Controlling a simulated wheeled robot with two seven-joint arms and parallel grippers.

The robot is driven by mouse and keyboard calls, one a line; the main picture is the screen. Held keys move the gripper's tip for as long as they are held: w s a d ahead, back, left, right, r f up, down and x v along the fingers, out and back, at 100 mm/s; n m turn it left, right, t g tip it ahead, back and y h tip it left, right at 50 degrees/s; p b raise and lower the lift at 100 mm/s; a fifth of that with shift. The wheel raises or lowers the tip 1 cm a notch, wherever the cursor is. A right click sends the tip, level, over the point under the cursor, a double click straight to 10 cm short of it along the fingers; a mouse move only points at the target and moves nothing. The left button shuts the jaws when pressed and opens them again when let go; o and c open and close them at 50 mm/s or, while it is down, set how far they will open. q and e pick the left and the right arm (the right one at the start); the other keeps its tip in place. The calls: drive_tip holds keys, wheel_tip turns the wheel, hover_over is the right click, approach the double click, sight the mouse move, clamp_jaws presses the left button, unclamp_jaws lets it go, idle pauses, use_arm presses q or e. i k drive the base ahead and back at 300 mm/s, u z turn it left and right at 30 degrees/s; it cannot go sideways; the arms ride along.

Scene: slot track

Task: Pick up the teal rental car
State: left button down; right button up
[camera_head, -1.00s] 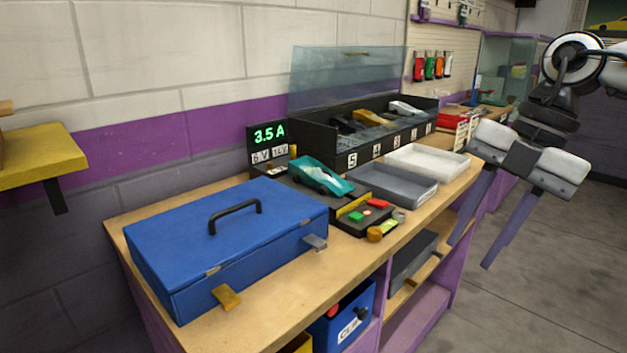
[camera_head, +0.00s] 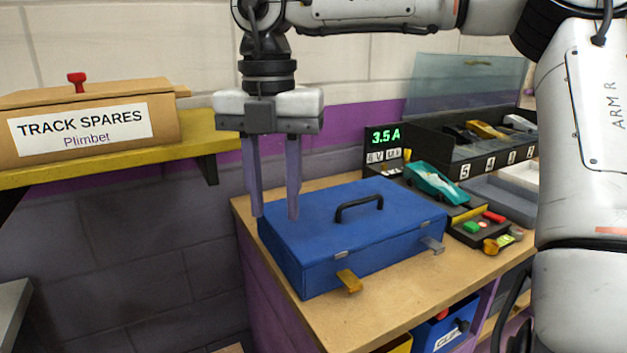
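The teal rental car (camera_head: 434,183) sits on a dark device on the bench, just behind the right end of the blue case. My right gripper (camera_head: 275,214) points down with its two fingers apart and nothing between them. It is over the left end of the blue case, well to the left of the car. The car is in plain sight between the case and my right arm. My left gripper is not in view.
The blue case (camera_head: 340,245) with a black handle fills the front of the wooden bench (camera_head: 400,311). A display (camera_head: 382,138) reads 3.5 A. A numbered black bin (camera_head: 447,150) with a raised clear lid holds other cars. A TRACK SPARES box (camera_head: 90,150) stands on a yellow shelf (camera_head: 205,140).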

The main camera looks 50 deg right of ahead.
sight(436, 183)
drive_tip(key=u, duration=2.5)
drive_tip(key=k, duration=2.75)
drive_tip(key=z, duration=1.2)
